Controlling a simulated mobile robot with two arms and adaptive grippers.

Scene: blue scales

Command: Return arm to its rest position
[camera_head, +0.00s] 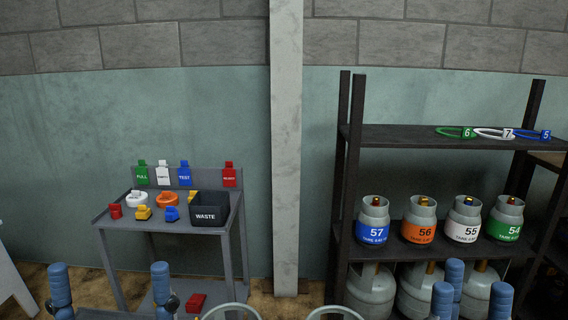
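My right gripper (470,282) is at the lower right edge, its blue segmented fingers pointing up and standing apart with nothing between them. It is in front of the lower part of the dark shelf. My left gripper (111,267) is at the lower left edge, with two blue fingers wide apart and nothing held. It is in front of the grey workbench (170,234). The lower parts of both grippers and both arms are cut off by the bottom edge.
The bench carries a black WASTE bin (207,216), several small coloured items and hanging tags. The dark shelf (400,138) at right holds numbered gas cylinders (421,216) and coloured rings (495,132). A concrete pillar (287,150) stands between them. A red item (196,302) lies low under the bench.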

